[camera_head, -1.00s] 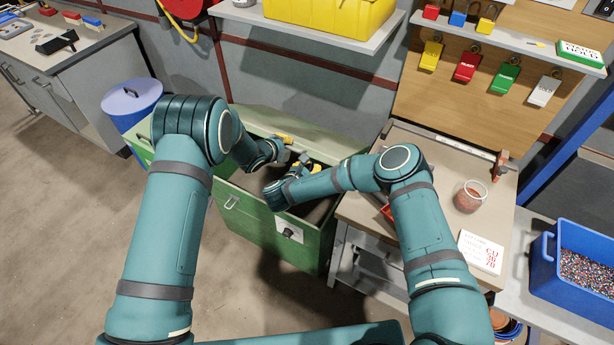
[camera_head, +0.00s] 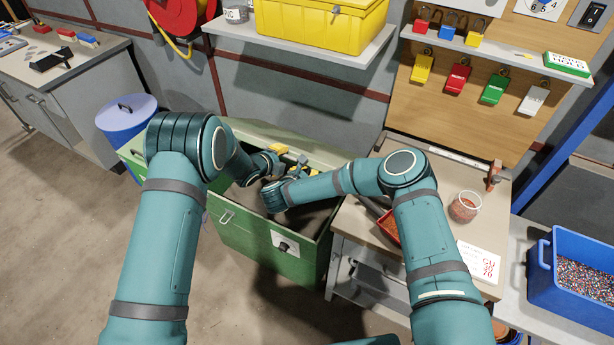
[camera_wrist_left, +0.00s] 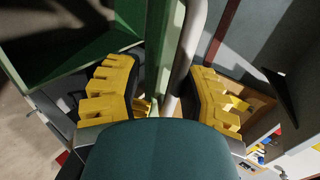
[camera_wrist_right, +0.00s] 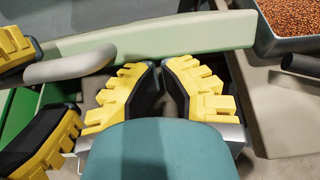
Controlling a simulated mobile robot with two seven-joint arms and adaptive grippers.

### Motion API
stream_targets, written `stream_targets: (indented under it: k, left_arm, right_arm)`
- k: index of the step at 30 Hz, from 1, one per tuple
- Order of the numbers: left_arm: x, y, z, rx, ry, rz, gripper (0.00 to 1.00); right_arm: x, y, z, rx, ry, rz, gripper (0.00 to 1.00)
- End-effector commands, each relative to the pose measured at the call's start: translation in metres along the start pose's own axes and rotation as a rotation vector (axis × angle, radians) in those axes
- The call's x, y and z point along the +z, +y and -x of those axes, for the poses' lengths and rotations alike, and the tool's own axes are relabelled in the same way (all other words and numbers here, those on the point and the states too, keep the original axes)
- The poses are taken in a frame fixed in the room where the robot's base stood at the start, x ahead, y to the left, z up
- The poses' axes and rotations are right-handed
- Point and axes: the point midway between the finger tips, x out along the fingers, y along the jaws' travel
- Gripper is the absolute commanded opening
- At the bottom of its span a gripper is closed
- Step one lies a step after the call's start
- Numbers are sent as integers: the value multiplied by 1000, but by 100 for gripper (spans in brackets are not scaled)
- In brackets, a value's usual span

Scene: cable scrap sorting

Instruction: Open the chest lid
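The green chest (camera_head: 255,245) stands on the floor at the middle, and its dark interior shows from above. Its lid (camera_head: 325,157) is raised at the back, by the wall; my arms hide part of it. My left gripper (camera_head: 283,160) is at the lid. In the left wrist view its yellow fingers (camera_wrist_left: 160,75) are spread, with the lid's green edge and a grey bar handle (camera_wrist_left: 188,50) between them. My right gripper (camera_head: 308,172) is beside it over the chest. In the right wrist view its fingertips (camera_wrist_right: 162,66) are close together with nothing seen between them.
A workbench (camera_head: 350,220) with a red tray (camera_head: 391,228) and a jar (camera_head: 464,207) adjoins the chest's right side. A blue drum (camera_head: 127,118) stands to the left. A shelf (camera_head: 300,45) with a yellow box (camera_head: 320,30) hangs above. Floor in front is clear.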

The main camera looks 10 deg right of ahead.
Motion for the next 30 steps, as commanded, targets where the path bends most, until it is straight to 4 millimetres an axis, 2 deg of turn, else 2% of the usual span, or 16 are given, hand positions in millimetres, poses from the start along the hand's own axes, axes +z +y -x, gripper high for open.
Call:
stream_targets:
  k: [1, 13, 17, 20, 30]
  left_arm:
    - [2, 14, 0, 27, -4, 4, 43]
    - [2, 12, 1, 24, -4, 5, 43]
    - [2, 10, 9, 22, -5, 5, 43]
    - [3, 10, 22, 22, -6, 5, 43]
    - [1, 4, 88, 11, -3, 5, 43]
  right_arm:
    - [11, 0, -2, -7, -20, -11, 0]
    - [9, 0, -2, -5, -17, -9, 0]
    - [9, 0, -2, -5, -17, -9, 0]
    - [8, 0, -2, -5, -16, -9, 0]
    - [4, 0, -1, -2, -8, -5, 0]
